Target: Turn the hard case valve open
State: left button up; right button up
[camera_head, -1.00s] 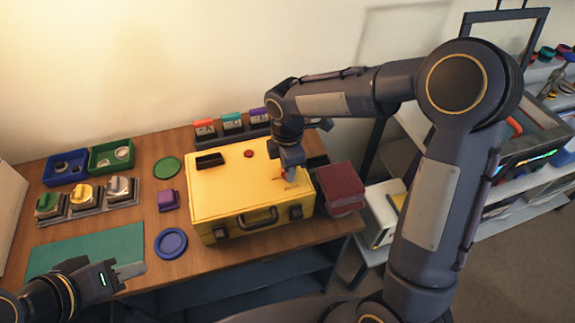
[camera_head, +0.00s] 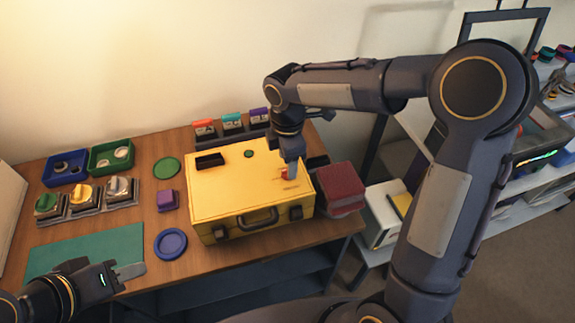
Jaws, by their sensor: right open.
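The yellow hard case (camera_head: 235,195) lies closed on the table with its handle and two latches facing the front. A small green round spot (camera_head: 248,154) shows on its lid near the back. The valve (camera_head: 284,173) shows as a small orange-red bit near the lid's right side, mostly hidden by my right gripper. My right gripper (camera_head: 291,174) points down over the valve with its jaws open; contact is hard to tell. My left gripper (camera_head: 130,271) is low at the left over the table's front edge, away from the case; its jaw gap is not clear.
A dark red block (camera_head: 340,187) stands close to the case's right side. A purple block (camera_head: 167,200), a blue disc (camera_head: 171,243) and a green disc (camera_head: 167,168) lie to its left. A green mat (camera_head: 85,249) lies at front left.

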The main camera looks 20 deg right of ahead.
notch_tip(320, 180, up, 5)
jog(key=shift+f, duration=0.2)
jog(key=shift+r, duration=0.15)
jog(key=shift+s, duration=0.1)
jog(key=s+d+r+m+t+y, duration=0.1)
jog(key=s+d+r+m, duration=0.1)
jog(key=s+d+m, duration=0.3)
jog(key=s+d+r+m+t+y, duration=0.1)
jog(key=s+d+r+m, duration=0.1)
jog(key=s+m, duration=0.4)
jog(key=s+f+m+t+y, duration=0.1)
jog(key=s+f+m+t, duration=0.2)
jog(key=s+m, duration=0.6)
jog(key=shift+s+d+t+y, duration=0.3)
jog(key=shift+s+y, duration=0.1)
jog(key=shift+s, duration=0.5)
